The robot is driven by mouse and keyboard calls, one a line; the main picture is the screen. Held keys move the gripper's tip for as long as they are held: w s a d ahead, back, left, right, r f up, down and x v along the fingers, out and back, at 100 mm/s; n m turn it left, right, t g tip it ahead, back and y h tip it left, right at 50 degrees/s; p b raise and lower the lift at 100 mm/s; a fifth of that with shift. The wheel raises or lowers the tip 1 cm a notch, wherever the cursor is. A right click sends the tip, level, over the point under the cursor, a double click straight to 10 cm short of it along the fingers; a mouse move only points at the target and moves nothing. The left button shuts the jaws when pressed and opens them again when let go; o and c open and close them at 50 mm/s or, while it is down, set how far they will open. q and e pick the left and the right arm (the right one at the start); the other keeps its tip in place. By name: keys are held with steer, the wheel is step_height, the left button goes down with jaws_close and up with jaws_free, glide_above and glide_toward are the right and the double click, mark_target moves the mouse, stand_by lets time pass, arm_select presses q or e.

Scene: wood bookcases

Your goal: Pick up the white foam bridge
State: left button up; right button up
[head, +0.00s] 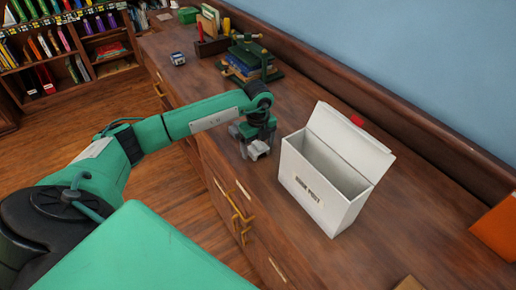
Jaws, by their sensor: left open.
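A small white block with a notched underside, which looks like the white foam bridge (258,150), sits near the front edge of the wooden counter top. My left gripper (252,141) points down right at it, with its grey fingers open around or just above the block. I cannot tell whether the fingers touch it. The gripper hides the block's far part. My right gripper is out of view.
An open white box labelled "BOOK POST" (318,196) stands close right of the gripper. A green press with books (249,64) stands behind it. A small block (177,59) and an orange item (498,232) lie on the counter (416,206).

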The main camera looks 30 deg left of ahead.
arm_select(q)
steer(key=shift+c, duration=0.4)
steer(key=c, duration=1)
